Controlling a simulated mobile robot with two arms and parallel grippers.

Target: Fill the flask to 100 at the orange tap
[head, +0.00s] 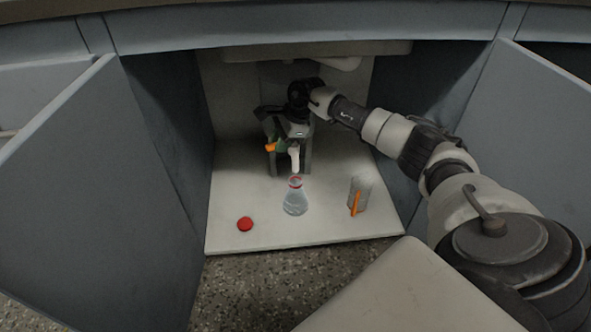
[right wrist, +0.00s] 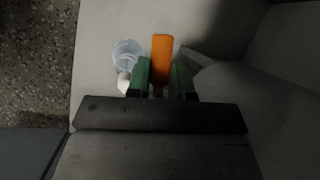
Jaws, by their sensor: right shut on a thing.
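The flask (head: 295,199) is a clear cone with a red ring at its neck. It stands upright on the white cabinet floor, below and in front of the white spout (head: 294,158); some pale liquid seems to be in it, but I cannot read its level. The orange tap handle (head: 270,147) is beside the spout. My right gripper (head: 277,145) is shut on this handle; the right wrist view shows the orange handle (right wrist: 162,47) between green fingertips (right wrist: 161,80), with the flask (right wrist: 126,50) to the left. My left gripper is out of view.
A red cap (head: 245,224) lies on the floor at the front left. A clear container (head: 361,183) with an orange strip stands at the right. Open grey doors (head: 65,150) flank the cabinet, and a sink basin (head: 230,51) hangs above.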

